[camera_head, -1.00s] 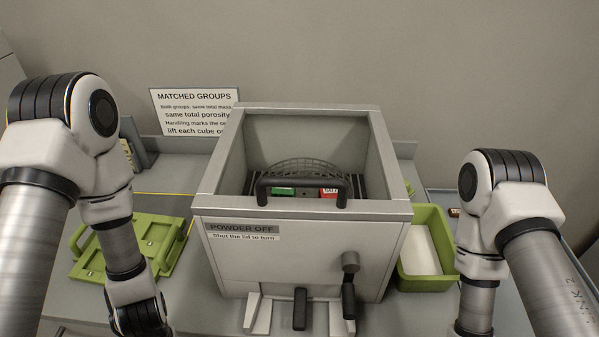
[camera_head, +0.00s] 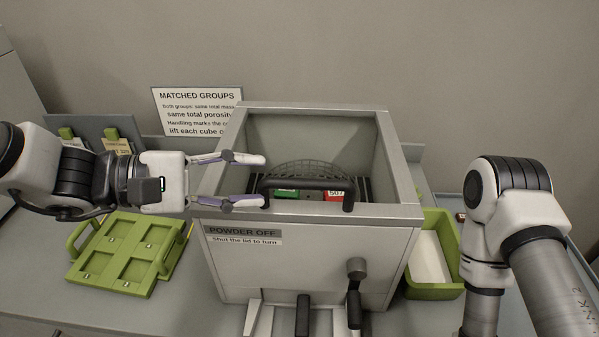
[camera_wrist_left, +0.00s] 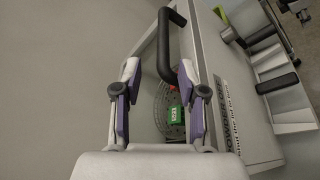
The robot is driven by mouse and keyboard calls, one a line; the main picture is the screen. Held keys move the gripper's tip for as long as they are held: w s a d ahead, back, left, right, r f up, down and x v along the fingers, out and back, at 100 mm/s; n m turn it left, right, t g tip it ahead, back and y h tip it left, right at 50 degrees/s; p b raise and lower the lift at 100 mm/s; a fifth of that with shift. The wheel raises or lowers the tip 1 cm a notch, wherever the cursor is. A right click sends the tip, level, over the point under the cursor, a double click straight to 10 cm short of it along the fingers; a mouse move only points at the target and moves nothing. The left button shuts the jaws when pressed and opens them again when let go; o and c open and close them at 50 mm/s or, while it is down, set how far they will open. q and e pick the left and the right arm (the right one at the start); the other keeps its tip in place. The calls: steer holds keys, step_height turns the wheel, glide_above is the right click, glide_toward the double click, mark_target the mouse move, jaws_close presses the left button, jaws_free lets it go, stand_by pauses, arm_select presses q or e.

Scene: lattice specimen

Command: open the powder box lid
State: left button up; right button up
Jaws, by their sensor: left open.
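The powder box (camera_head: 310,262) is a large grey box in the middle of the head view. Its top has a pale lid frame (camera_head: 385,213), and the inside shows through it; the lid looks shut, with any clear pane hard to make out. A black bar handle (camera_head: 308,183) spans the front of the top. My left gripper (camera_head: 262,181) is open at the handle's left end, one finger beyond it and one nearer. My right gripper is out of view.
Two dark levers (camera_head: 354,295) stick out of the box front. A green tray (camera_head: 118,255) lies at the left, and a green bin (camera_head: 440,291) stands at the right. A sign (camera_head: 197,112) stands behind. Inside are a mesh and red and green labels.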

mark_target(284, 185)
arm_select(q)
steer(key=shift+d+f, duration=0.1)
steer(key=shift+d, duration=0.15)
steer(key=shift+s+d+p, duration=0.2)
steer(key=shift+d, duration=0.4)
steer(key=shift+s+d+p, duration=0.15)
steer(key=shift+d+p, duration=0.05)
steer(key=shift+d, duration=0.4)
steer(key=x, duration=0.2)
steer(key=p+x, duration=0.1)
steer(key=x, duration=0.2)
steer(key=shift+w+a+f, duration=0.1)
steer(key=shift+w+a, duration=0.1)
steer(key=shift+w, duration=0.2)
steer(key=shift+s, duration=0.3)
steer(key=shift+w, duration=0.15)
jaws_close()
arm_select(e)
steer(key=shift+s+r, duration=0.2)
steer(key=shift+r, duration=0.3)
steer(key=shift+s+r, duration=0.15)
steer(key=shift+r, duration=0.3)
